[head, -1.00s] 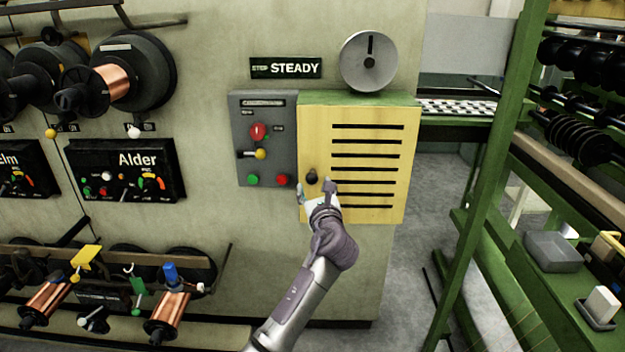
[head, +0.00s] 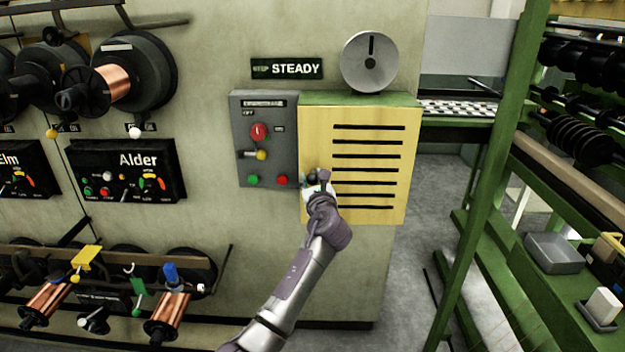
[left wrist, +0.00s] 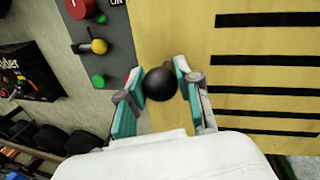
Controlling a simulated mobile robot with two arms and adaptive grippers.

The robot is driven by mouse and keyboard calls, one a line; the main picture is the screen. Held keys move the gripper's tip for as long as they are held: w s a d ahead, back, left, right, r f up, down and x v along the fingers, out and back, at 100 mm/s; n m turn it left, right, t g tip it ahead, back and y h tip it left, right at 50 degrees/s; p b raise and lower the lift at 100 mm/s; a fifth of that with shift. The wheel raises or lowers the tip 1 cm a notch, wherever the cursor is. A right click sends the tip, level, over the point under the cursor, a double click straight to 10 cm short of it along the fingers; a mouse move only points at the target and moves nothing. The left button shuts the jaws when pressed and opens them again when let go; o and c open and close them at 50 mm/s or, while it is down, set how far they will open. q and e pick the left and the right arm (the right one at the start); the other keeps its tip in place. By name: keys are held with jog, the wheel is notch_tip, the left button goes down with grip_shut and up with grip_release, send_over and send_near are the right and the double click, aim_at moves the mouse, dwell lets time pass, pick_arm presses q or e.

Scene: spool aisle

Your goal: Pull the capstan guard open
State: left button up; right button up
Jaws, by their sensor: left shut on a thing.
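The capstan guard (head: 368,160) is a yellow panel with several dark horizontal slots, flat and closed against its green-topped housing on the wall. Its round black knob (left wrist: 160,84) sits near the guard's left edge. My left gripper (head: 318,178) is at the knob in the head view and hides part of it. In the left wrist view the two teal-padded fingers (left wrist: 158,88) stand on either side of the knob, shut on it. My right gripper is in neither view.
A grey control box (head: 263,140) with a red switch, a yellow-tipped lever and green and red buttons adjoins the guard's left side. A metal disc (head: 368,62) stands above. A green rack (head: 480,150) is to the right, with open floor between.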

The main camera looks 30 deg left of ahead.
pick_arm(q)
grip_shut()
